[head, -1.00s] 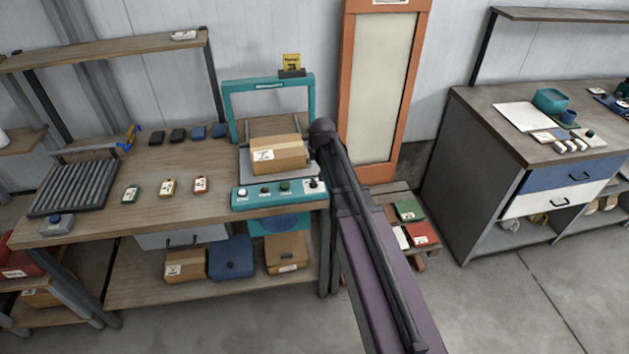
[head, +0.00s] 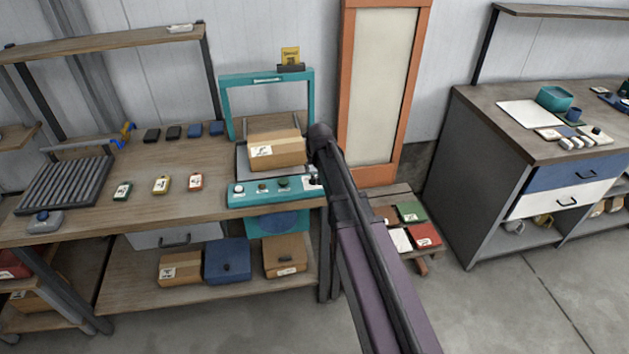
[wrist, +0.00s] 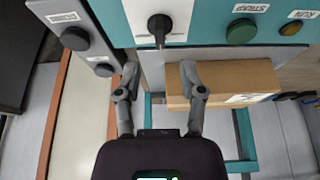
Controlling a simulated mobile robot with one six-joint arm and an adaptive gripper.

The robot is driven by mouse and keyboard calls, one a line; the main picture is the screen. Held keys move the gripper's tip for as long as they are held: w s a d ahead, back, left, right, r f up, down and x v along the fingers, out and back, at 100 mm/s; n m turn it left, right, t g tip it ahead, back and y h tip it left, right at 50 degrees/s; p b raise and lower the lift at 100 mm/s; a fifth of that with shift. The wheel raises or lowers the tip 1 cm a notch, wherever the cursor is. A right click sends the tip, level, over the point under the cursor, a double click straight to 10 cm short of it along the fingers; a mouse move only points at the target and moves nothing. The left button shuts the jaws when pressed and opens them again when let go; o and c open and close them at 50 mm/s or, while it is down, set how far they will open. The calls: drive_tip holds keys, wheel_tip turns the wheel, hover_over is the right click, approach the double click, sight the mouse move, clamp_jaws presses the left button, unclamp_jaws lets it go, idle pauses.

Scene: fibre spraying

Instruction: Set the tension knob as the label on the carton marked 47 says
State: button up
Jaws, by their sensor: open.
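The tension knob (wrist: 160,28) is a black knob with a pointer on a white plate at the top of the wrist view. It also shows small at the right end of the teal control panel (head: 236,201) in the head view. My gripper (wrist: 158,78) is open and empty, its two fingers spread apart just short of the knob. In the head view my arm hides the gripper. A brown carton (head: 285,151) with a white label sits on the machine under the teal frame (head: 224,105). Its print is too small to read, so I cannot tell if it is marked 47.
Dark round knobs (wrist: 75,38) are on a grey strip at the left. More cartons (head: 180,269) stand on the lower shelf. An orange-framed panel (head: 345,100) stands behind my arm.

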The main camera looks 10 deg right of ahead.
sight(313, 176)
drive_tip(key=shift+b+x, duration=2.45)
drive_tip(key=shift+x, duration=0.6)
drive_tip(key=shift+r, duration=0.1)
